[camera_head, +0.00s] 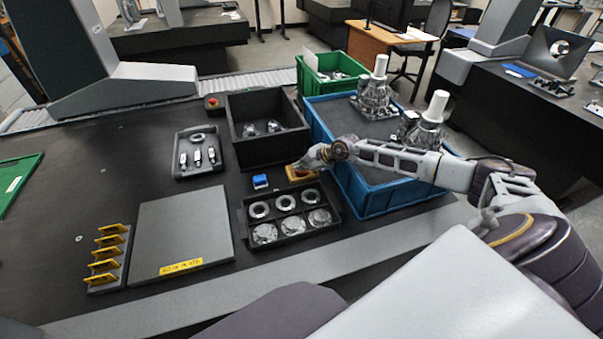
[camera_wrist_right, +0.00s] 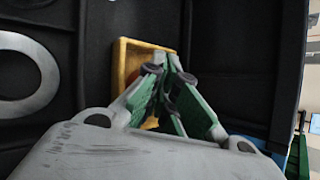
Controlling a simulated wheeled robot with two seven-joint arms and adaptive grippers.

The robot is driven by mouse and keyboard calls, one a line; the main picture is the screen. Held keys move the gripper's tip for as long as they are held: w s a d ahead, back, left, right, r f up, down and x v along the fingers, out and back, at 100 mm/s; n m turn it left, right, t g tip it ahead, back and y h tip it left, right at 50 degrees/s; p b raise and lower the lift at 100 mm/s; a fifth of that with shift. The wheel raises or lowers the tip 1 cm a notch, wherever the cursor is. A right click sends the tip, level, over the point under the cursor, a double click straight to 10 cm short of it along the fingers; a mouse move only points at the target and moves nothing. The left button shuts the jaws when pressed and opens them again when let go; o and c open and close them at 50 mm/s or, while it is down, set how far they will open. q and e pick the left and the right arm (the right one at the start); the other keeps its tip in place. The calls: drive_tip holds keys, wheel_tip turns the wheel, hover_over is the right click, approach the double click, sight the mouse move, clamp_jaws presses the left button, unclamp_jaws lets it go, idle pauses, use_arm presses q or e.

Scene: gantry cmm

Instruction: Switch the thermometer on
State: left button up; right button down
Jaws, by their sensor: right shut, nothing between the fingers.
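A small yellow-orange device (camera_head: 299,175), which looks like the thermometer, lies on the dark table between the black bin and the tray of round parts. In the right wrist view the yellow device (camera_wrist_right: 127,62) shows behind and below the fingers, which hide much of its face. I cannot see a display or switch state. My right gripper (camera_head: 306,165) is over the device with its fingertips shut together and empty. In the right wrist view the fingertips (camera_wrist_right: 168,60) overlap the device; whether they touch it I cannot tell. My left gripper is not in view.
A small blue block (camera_head: 260,181) sits left of the device. The tray of round parts (camera_head: 247,215) is in front and the black bin (camera_head: 265,150) behind. A blue crate (camera_head: 375,203) stands close on the right, under my right arm. A grey plate (camera_head: 180,232) lies left.

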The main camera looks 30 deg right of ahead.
sight(302, 173)
drive_tip(key=shift+f, duration=0.15)
drive_tip(key=shift+r, duration=0.25)
drive_tip(key=shift+r+p, duration=0.35)
drive_tip(key=shift+r, duration=0.1)
drive_tip(key=shift+r, duration=0.1)
idle(0.4)
wheel_tip(302, 173, up, 6)
drive_tip(key=p, duration=0.3)
drive_tip(key=shift+p, duration=0.3)
